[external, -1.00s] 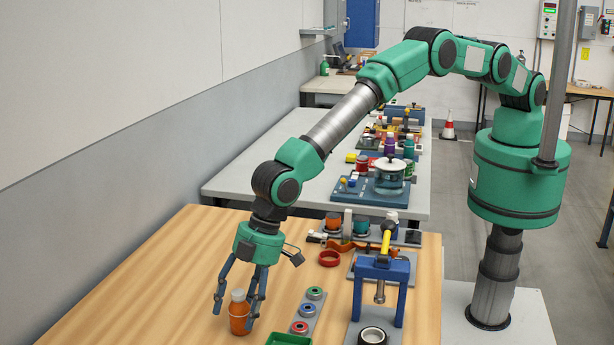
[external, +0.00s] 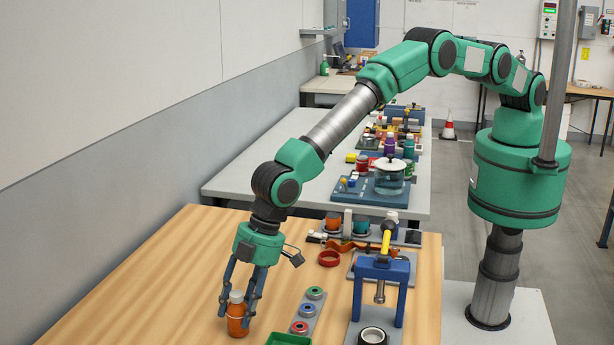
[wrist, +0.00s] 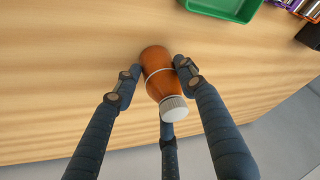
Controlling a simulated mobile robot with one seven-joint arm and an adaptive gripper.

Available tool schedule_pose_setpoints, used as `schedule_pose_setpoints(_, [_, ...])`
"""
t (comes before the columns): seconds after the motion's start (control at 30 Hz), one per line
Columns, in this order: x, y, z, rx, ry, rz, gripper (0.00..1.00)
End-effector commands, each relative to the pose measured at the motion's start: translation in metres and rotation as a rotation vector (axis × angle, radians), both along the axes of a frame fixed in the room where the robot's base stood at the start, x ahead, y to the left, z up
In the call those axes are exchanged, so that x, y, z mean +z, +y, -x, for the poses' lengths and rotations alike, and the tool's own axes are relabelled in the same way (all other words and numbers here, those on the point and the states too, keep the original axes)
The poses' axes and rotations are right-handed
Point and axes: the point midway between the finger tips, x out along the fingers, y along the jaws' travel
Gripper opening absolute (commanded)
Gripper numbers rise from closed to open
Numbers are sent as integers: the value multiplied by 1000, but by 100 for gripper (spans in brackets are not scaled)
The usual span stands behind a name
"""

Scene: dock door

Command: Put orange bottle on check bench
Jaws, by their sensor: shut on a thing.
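The orange bottle (external: 237,315) with a pale cap stands on the wooden bench (external: 170,265) near its front left part. In the wrist view the bottle (wrist: 157,72) shows its ribbed cap towards me. My gripper (external: 238,308) points down, its fingers closed around the bottle's sides. The fingers also show in the wrist view (wrist: 155,82), one on each side of the bottle and a third below it. I cannot tell which surface is the check bench.
A green tray (external: 289,340) and a strip with several coloured rings (external: 308,310) lie right of the bottle. A blue press frame (external: 381,272) stands further right. A grey table (external: 270,180) with several items is behind. Bare wood lies left.

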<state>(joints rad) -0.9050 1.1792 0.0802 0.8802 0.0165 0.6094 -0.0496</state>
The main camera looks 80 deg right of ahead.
Motion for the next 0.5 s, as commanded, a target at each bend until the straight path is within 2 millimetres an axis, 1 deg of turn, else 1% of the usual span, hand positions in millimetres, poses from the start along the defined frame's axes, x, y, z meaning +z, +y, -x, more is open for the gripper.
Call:
schedule_pose_setpoints(0.33, [2,0,0,0,-1,-1,0])
schedule_pose_setpoints(0.5, [10,1,-1,0,-1,-2,0])
